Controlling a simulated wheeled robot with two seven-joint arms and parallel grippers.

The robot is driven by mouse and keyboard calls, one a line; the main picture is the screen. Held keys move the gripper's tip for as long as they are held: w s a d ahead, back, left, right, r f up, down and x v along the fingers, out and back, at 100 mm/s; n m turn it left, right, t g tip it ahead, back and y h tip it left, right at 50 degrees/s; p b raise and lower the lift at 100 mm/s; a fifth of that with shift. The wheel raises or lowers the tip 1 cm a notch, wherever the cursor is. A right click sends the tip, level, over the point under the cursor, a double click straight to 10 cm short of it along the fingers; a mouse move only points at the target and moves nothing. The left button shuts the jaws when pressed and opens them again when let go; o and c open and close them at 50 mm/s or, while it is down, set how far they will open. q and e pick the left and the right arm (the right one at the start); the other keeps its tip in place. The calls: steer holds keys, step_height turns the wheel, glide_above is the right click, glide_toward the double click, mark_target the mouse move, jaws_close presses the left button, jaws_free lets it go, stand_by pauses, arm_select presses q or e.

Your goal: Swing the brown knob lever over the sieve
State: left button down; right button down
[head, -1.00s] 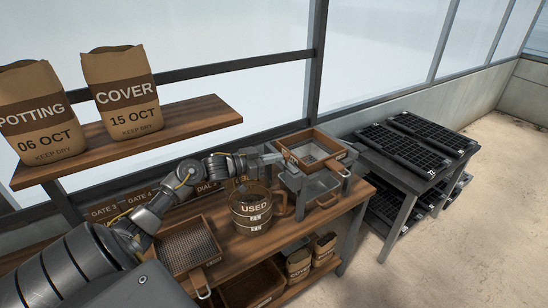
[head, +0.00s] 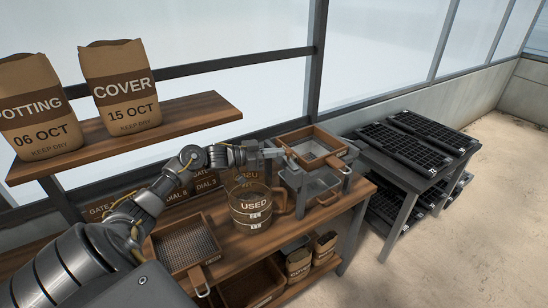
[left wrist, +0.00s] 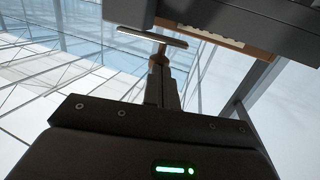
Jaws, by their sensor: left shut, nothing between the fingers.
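The wooden-framed sieve (head: 338,150) sits on top of a grey stand at the right end of the bench. My left gripper (head: 274,152) is at the left edge of this sieve, shut and empty. In the left wrist view its fingers (left wrist: 161,88) point up the picture toward a small brown piece (left wrist: 159,54) below a pale metal bar (left wrist: 152,36). This brown piece may be the lever's knob; I cannot tell whether the fingers touch it. In the head view the lever is not clearly seen. My right gripper is not in view.
A clear jug marked USED (head: 252,213) stands below my left wrist. Another mesh sieve (head: 160,250) lies on the bench (head: 290,235). A shelf (head: 205,112) with two paper bags is behind. Black trays (head: 390,143) sit on a grey table at right.

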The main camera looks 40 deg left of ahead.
arm_select(q)
steer(key=w+h+b, duration=0.1)
steer(key=w, duration=0.1)
steer(key=w+m+g+b, duration=0.1)
steer(key=w+b, duration=0.1)
steer(key=shift+f+m+h, duration=0.1)
steer(key=shift+m+h, duration=0.2)
steer(key=shift+h, duration=0.1)
steer(key=shift+x, duration=1.35)
steer(key=shift+s+a, duration=0.1)
steer(key=shift+a, duration=0.05)
steer(key=shift+s+a, duration=0.2)
steer(key=b+v, duration=0.3)
steer(key=v, duration=0.7)
steer(key=shift+r, duration=0.35)
